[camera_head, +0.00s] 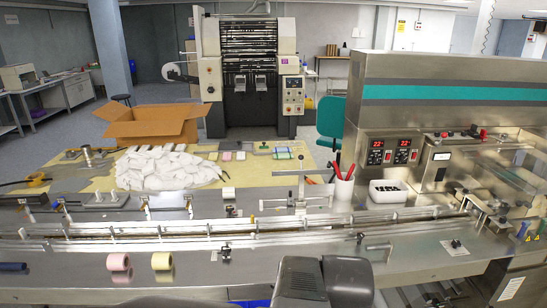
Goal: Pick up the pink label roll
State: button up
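The pink label roll (119,262) stands on the steel front ledge of the machine at the lower left, with its round hole facing me. A yellow roll (162,261) stands just to its right with a small gap between them. Dark grey parts of my own arm show at the bottom centre, well to the right of both rolls. My gripper's fingers are not visible in this view.
A dark blue cylinder (13,267) lies on the ledge at far left. Metal guide rails (200,238) run behind the rolls. A white cup with red-handled tools (344,185) and a white bin (389,192) stand farther back at right. The ledge right of the yellow roll is mostly clear.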

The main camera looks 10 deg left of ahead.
aim_at(120, 261)
jog(key=u, duration=1.7)
jog(key=i+j+z, duration=0.1)
jog(key=i+j, duration=0.35)
jog(key=i, duration=0.2)
jog(key=i+j+z, duration=0.1)
jog(key=i+j, duration=0.45)
jog(key=i, duration=0.05)
